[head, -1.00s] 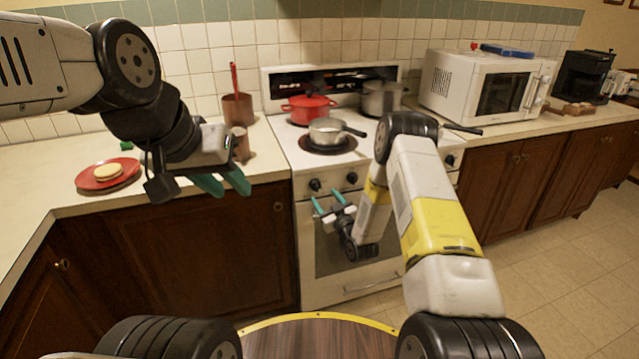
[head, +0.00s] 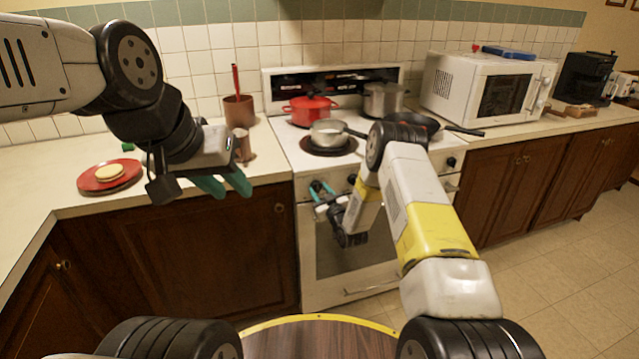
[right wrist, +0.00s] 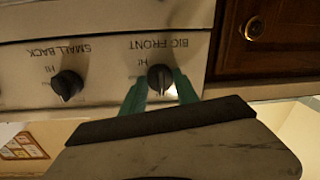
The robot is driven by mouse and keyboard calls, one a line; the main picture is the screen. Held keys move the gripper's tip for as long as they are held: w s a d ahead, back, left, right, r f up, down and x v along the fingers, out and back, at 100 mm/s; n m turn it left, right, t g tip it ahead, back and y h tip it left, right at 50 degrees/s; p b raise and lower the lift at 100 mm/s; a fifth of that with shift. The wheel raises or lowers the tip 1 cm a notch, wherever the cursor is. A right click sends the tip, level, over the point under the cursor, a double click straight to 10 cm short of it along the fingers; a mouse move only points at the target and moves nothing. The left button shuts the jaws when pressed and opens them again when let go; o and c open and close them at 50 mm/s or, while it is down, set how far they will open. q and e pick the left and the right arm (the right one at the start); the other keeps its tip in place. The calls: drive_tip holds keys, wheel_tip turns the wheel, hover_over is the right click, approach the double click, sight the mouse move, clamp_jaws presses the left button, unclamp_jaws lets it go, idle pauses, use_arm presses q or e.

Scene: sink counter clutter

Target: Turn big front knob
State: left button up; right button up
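The big front knob (right wrist: 160,78) is black and round, on the white stove's front panel. Its "BIG FRONT" label (right wrist: 158,44) appears upside down in the right wrist view. My right gripper (head: 322,189) is at the leftmost part of the knob panel. In the right wrist view its green fingers (right wrist: 160,88) stand open on either side of the knob, with small gaps; contact is not clear. The small back knob (right wrist: 67,84) is beside it. My left gripper (head: 222,185) hangs in front of the left counter, fingers apart and empty.
The stove (head: 312,160) carries a red pot (head: 308,109), a saucepan (head: 328,133), a grey pot (head: 384,99) and a dark pan (head: 420,121). A red plate (head: 88,183) lies on the left counter.

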clamp_jaws()
drive_tip(key=shift+m, duration=0.4)
drive_tip(key=m, duration=0.3)
drive_tip(key=shift+m, duration=0.4)
drive_tip(key=m, duration=0.4)
drive_tip(key=shift+f+m+t, duration=0.1)
drive_tip(key=shift+m+t, duration=0.3)
drive_tip(key=m, duration=0.4)
drive_tip(key=shift+m, duration=0.3)
drive_tip(key=m+h, duration=0.1)
drive_tip(key=m, duration=0.3)
drive_tip(key=shift+a, duration=0.1)
drive_tip(key=shift+m, duration=0.5)
